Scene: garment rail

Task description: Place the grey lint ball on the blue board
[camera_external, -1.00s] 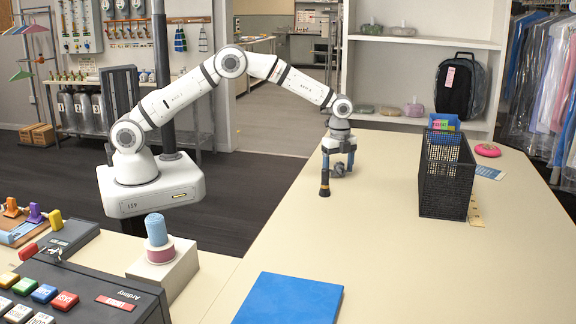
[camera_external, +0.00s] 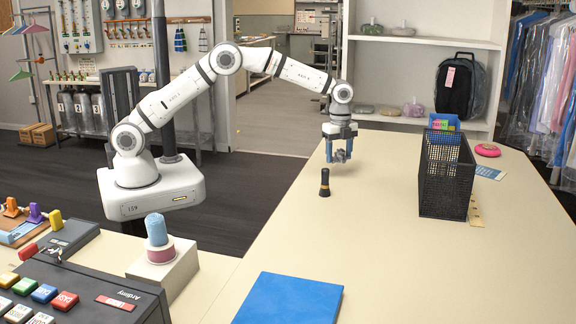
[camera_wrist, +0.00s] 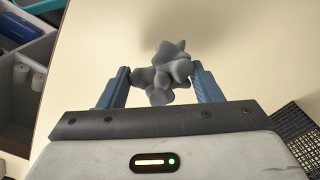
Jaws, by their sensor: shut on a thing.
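The grey lint ball (camera_wrist: 166,72) is a lumpy grey cluster between the two blue fingers of my gripper (camera_wrist: 160,80) in the wrist view. In the external view my gripper (camera_external: 339,152) is shut on the lint ball (camera_external: 341,156) and holds it above the far part of the beige table. The blue board (camera_external: 289,300) lies flat at the near edge of the table, well in front of my gripper and apart from it.
A small black cylinder (camera_external: 325,183) stands upright on the table just in front of my gripper. A black mesh basket (camera_external: 446,182) stands to the right, with a pink round object (camera_external: 487,150) behind it. The table between the cylinder and the blue board is clear.

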